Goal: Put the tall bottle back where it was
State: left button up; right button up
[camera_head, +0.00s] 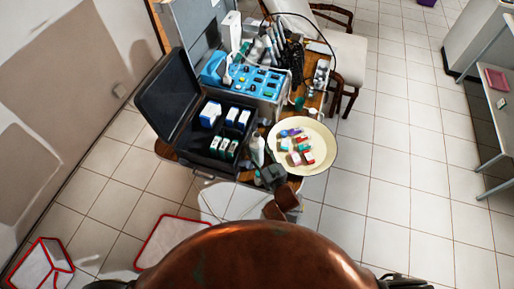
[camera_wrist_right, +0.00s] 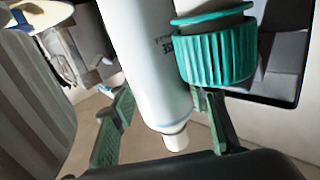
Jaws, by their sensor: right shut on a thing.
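The tall bottle (camera_head: 257,150) is white. In the head view it stands out beside the right edge of the open black case. In the right wrist view, the white bottle (camera_wrist_right: 155,65) runs down between the two green fingers, with its narrow end (camera_wrist_right: 176,141) toward the palm. My right gripper (camera_wrist_right: 160,125) is shut on it. In the head view my right gripper (camera_head: 272,178) is a dark shape just below the bottle; its fingers are too small to make out. The bottle's base is hard to see. My left gripper is not in view.
A teal ribbed cap (camera_wrist_right: 216,57) is close beside the bottle. The black case (camera_head: 195,150) holds several boxes. A cream round tray (camera_head: 322,160) with small coloured items is to the right. A blue dental unit (camera_head: 268,90) is behind. Open tiled floor (camera_head: 400,190) lies to the right.

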jog(key=shift+f, duration=0.1)
jog(key=o, duration=1.2)
jog(key=shift+c, duration=0.2)
jog(key=shift+r, duration=0.2)
jog(key=v, duration=1.2)
jog(key=shift+p, duration=0.4)
